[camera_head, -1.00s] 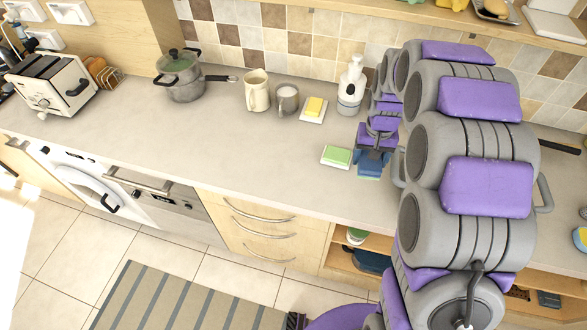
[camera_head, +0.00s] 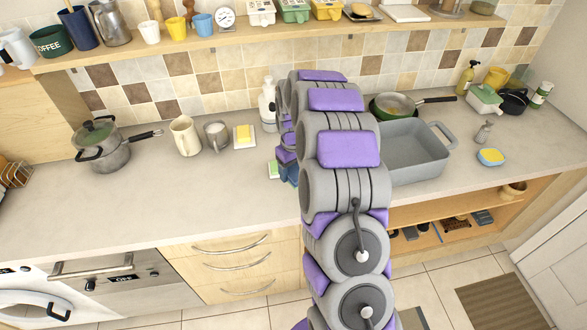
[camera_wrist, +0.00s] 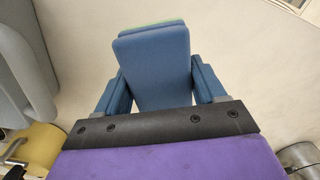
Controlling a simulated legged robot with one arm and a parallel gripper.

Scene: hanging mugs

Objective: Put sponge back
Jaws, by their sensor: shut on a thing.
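My gripper (camera_wrist: 156,92) is shut on a blue slab (camera_wrist: 155,65), taken to be the sponge, which stands between its two blue fingers in the wrist view. A thin green strip (camera_wrist: 150,27) shows at the slab's far edge; I cannot tell whether it belongs to the slab. In the head view my gripper (camera_head: 288,174) is over the counter, largely behind my arm. A yellow block (camera_head: 243,133) lies on a white dish (camera_head: 245,144) farther left. A yellow and blue sponge (camera_head: 490,156) lies on the right counter.
A grey basin (camera_head: 415,165) stands right of my arm, with a pan (camera_head: 393,104) behind it. A white dispenser (camera_head: 267,105), a grey mug (camera_head: 216,136) and a cream mug (camera_head: 186,136) stand left of my arm. The left front counter is clear.

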